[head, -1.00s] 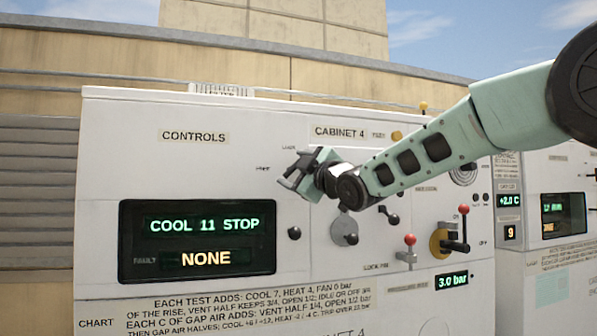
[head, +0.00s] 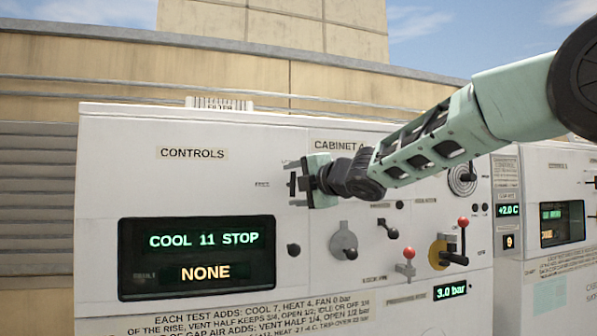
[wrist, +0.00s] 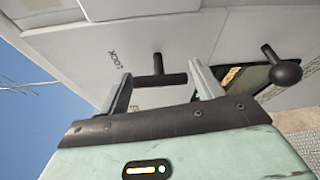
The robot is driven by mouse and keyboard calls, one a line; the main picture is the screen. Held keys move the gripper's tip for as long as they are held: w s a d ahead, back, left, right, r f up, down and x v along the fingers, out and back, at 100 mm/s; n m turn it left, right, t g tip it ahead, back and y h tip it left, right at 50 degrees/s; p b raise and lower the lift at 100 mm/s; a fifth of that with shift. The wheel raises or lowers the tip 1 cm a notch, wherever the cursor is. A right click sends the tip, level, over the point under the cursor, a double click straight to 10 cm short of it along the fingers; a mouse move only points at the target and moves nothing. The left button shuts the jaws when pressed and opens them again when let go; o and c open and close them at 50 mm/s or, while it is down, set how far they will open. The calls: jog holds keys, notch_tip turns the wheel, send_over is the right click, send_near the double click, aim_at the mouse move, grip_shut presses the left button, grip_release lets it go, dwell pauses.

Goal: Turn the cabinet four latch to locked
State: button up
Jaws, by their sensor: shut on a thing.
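The cabinet four latch is a small black T-shaped handle (wrist: 157,80), seen in the wrist view between my two fingers. My gripper (wrist: 163,88) is shut on it, with a finger at each end of its crossbar. A "LOCK" label (wrist: 115,57) is on the panel to the left of the handle. In the head view my gripper (head: 300,185) is at the upper panel, below and left of the "CABINET 4" label (head: 338,146). There it largely hides the latch, so its exact angle is hard to tell. The small side label (head: 262,184) is left of the gripper.
Below the gripper are a grey rotary lever (head: 344,242), a black lever (head: 386,230), a red-knobbed lever (head: 405,262) and a yellow-based switch (head: 447,252). A display (head: 196,258) reads "COOL 11 STOP" and "NONE". The panel beside "CONTROLS" (head: 192,153) is clear.

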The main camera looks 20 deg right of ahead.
jog(key=shift+d+r, duration=0.2)
jog(key=shift+r, duration=0.15)
jog(key=o, duration=1)
jog(key=shift+f, duration=0.15)
jog(key=p+v, duration=0.4)
jog(key=v, duration=0.1)
jog(key=p+v, duration=0.4)
jog(key=v, duration=0.2)
jog(key=p+v, duration=0.4)
jog(key=v, duration=0.2)
jog(key=shift+s+r, duration=0.2)
jog(key=shift+r, duration=0.1)
